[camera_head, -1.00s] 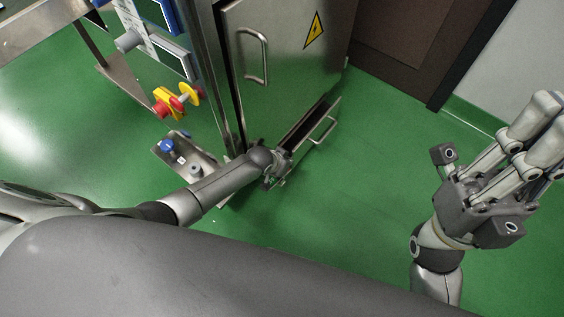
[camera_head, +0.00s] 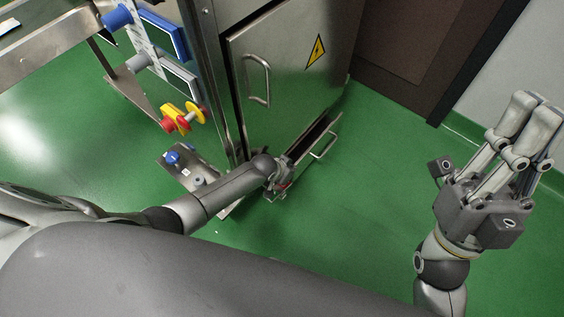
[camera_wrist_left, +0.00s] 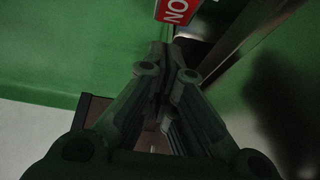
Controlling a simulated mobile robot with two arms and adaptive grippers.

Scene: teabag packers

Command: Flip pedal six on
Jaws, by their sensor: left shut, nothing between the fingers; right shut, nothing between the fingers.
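I cannot make out a pedal marked six. A low metal plate (camera_head: 187,168) with a blue knob (camera_head: 173,157) and a grey knob (camera_head: 199,181) sits near the floor beside the cabinet. My left arm reaches down past this plate. My left gripper (camera_head: 281,177) is small and partly hidden at the near end of a metal bin with a handle; I cannot tell whether it touches. In the left wrist view its fingers (camera_wrist_left: 166,80) are shut and empty, near a red sign (camera_wrist_left: 177,10) reading "NO". My right gripper (camera_head: 520,135) is shut and empty, raised at the right.
A steel cabinet (camera_head: 285,70) with a door handle and warning triangle stands at centre. The metal bin (camera_head: 318,143) is at its foot. Red and yellow switches (camera_head: 186,117) hang off the machine on the left. Green floor (camera_head: 370,180) is free between bin and right gripper.

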